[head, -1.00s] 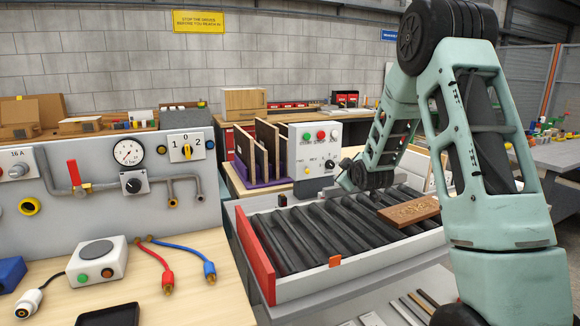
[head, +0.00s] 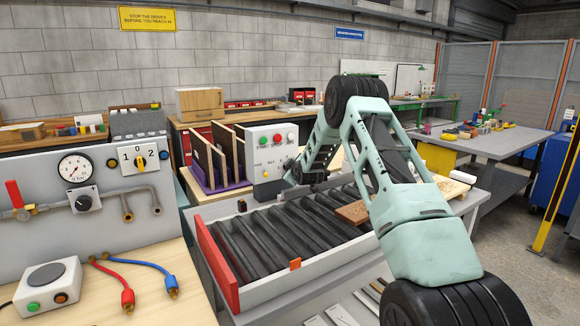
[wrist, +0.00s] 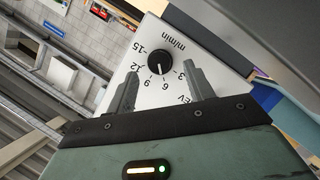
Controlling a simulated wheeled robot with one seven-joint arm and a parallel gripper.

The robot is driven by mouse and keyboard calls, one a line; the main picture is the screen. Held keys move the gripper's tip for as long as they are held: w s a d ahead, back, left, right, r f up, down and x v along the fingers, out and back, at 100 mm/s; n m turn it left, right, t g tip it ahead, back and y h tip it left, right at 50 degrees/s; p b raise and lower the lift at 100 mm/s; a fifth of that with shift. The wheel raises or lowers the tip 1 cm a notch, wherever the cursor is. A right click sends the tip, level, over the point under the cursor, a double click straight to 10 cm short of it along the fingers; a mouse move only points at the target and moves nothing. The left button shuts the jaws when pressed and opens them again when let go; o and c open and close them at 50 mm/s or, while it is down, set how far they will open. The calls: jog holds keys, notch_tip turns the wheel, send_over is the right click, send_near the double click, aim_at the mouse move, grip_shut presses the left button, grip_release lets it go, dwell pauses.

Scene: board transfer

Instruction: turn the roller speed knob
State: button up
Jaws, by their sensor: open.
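The roller speed knob (wrist: 160,62) is round and black with a pale pointer line, on a white panel marked 3 to 15 m/min in the wrist view. Its pointer lies near the 6. My gripper (wrist: 161,70) is open, one finger on each side of the knob's lower part in the picture; nothing is clearly gripped, and contact cannot be told.
The roller conveyor (head: 265,235) with a red end plate (head: 217,262) lies in front of the box. A brown board (head: 352,212) rests on it. A purple rack (head: 212,184) with upright boards stands left of the box. A grey valve panel (head: 100,222) is at left.

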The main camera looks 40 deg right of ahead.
jog(key=shift+x, duration=1.15)
jog(key=c, duration=1)
jog(key=shift+o, duration=0.2)
jog(key=shift+f+n+h+b, duration=0.1)
jog(key=shift+n+h+b, duration=0.35)
jog(key=shift+b, duration=0.75)
